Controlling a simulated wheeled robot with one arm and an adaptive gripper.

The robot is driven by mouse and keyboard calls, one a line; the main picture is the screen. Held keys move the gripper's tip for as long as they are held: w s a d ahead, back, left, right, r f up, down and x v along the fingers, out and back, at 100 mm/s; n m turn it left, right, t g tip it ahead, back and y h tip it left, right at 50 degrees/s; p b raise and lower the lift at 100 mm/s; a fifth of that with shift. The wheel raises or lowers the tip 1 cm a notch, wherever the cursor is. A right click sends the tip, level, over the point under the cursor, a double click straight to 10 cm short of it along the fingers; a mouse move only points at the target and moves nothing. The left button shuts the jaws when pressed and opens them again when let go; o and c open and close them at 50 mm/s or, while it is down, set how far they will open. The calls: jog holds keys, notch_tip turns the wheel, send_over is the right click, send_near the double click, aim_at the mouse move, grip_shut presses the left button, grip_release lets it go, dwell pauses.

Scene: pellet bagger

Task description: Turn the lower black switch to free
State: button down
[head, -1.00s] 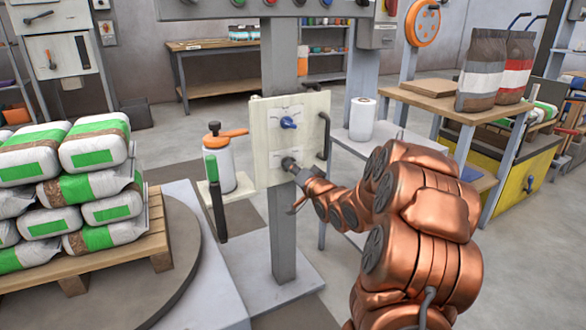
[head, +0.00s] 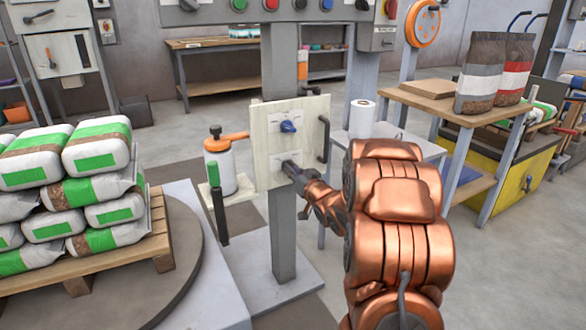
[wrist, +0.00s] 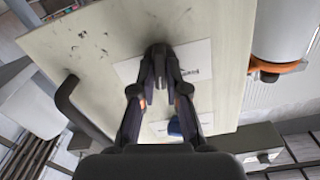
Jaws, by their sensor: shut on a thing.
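A pale panel (head: 262,137) on a grey post carries a blue switch (head: 288,126) above and a dark lower switch below it. My gripper (head: 291,168) is at the lower switch and hides most of it in the head view. In the wrist view my gripper (wrist: 160,72) has its fingers closed on the black switch (wrist: 158,50), in front of a white label (wrist: 190,62). The blue switch also shows in the wrist view (wrist: 174,128), beside a finger. The label text is too small to read.
A black handle (head: 323,138) stands on the panel's right edge. A pallet (head: 162,235) of stacked bags is at far left. A paper roll (head: 362,118) stands on a shelf behind.

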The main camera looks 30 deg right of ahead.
jog(key=n, duration=1.1)
jog(key=shift+n+b, duration=0.3)
dwell(0.4)
jog(key=c, duration=1.2)
grip_release()
jog(key=shift+s, duration=0.1)
jog(key=shift+s+a, duration=0.2)
jog(key=shift+s, duration=1.65)
jog(key=shift+s+a, duration=0.15)
jog(key=shift+s, duration=1.65)
jog(key=shift+r, duration=0.1)
